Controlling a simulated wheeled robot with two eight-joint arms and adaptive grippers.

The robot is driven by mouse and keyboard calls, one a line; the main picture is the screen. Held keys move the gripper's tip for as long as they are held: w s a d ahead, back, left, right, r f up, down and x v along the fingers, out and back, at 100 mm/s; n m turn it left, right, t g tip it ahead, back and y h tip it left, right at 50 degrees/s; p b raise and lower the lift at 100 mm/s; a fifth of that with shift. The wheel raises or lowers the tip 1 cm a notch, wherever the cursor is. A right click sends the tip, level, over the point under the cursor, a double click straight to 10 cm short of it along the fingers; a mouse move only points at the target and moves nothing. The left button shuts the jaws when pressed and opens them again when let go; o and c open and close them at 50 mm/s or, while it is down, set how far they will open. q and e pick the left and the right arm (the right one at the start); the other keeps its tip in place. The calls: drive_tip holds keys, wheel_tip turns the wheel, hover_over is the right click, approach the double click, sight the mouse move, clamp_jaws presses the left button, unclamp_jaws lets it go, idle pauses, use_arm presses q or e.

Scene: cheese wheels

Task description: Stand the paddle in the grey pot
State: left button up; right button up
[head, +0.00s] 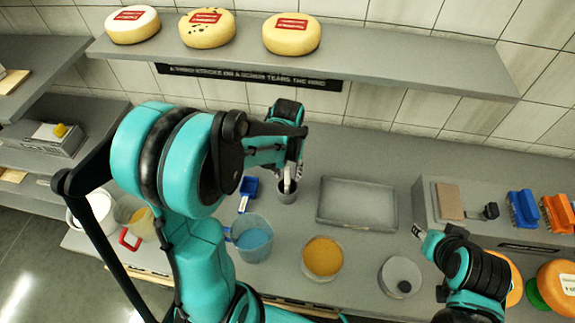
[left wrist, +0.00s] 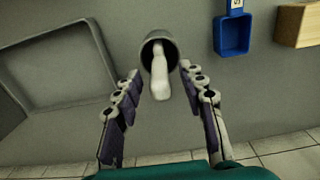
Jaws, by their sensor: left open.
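The grey pot (head: 288,197) stands on the grey counter near the middle of the head view. The pale paddle (head: 287,184) stands in it, leaning, with its upper part sticking out. In the left wrist view the paddle (left wrist: 158,76) comes out of the dark mouth of the pot (left wrist: 157,42). My left gripper (left wrist: 157,90) is open, with its fingers on either side of the paddle and apart from it. In the head view the left gripper (head: 291,170) is just above the pot, partly hidden by its arm. My right gripper (head: 420,232) is at the lower right, and its jaws are unclear.
A shallow grey tray (head: 357,204) lies right of the pot. A blue scoop (head: 249,187) is to its left. A blue-filled jug (head: 252,238), an orange-filled container (head: 322,258) and a round container (head: 400,277) stand in front. Cheese wheels (head: 207,28) sit on the shelf above.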

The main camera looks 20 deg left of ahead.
use_arm(q)
wheel_tip(320, 180, up, 12)
drive_tip(key=shift+f, duration=0.15)
idle(1.1)
